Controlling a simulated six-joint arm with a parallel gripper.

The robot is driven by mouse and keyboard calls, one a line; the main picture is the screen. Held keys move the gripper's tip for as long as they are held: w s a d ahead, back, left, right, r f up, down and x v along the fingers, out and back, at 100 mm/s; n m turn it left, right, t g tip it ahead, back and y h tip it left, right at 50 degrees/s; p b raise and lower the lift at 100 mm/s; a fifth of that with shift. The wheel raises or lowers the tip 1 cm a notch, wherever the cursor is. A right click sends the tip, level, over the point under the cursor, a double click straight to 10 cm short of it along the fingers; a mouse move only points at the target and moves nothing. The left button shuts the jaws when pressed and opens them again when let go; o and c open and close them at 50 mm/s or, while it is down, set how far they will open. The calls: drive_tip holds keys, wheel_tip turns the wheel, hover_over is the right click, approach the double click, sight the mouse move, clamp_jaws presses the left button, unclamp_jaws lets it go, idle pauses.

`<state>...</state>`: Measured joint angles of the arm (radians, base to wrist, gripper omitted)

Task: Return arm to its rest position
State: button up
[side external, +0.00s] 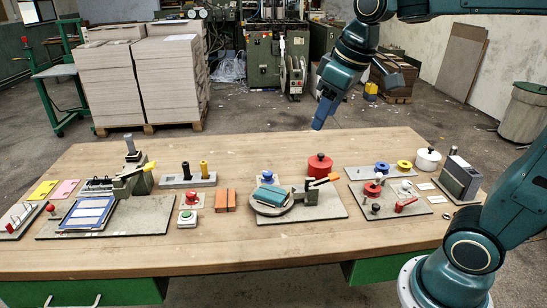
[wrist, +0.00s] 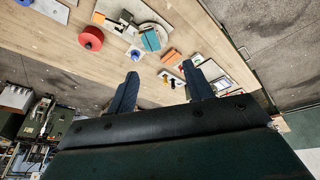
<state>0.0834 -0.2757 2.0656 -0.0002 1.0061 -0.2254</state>
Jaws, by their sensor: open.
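My gripper (side external: 322,112) is raised above the back edge of the wooden table (side external: 250,262), right of the middle, with its fingers pointing down. In the wrist view its two dark blue fingers (wrist: 161,85) are spread apart with nothing between them. The gripper is open and touches nothing. My arm rises from its base at the right end of the table and bends over at the top of the side view.
On the table stand a red round pot (side external: 320,166), a teal block (side external: 270,196) on a round plate, orange blocks (side external: 225,200), a blue-and-white panel (side external: 88,213) and a grey box (side external: 460,178). Stacked greyboard (side external: 168,80) stands behind. The air around my gripper is clear.

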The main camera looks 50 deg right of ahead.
drive_tip(key=s+a+f, duration=0.1)
drive_tip(key=s+f, duration=0.1)
drive_tip(key=s, duration=0.4)
drive_tip(key=s+a+f+m+t, duration=0.1)
drive_tip(key=s+f, duration=0.2)
drive_tip(key=s, duration=0.4)
drive_tip(key=shift+a+m+t, duration=0.3)
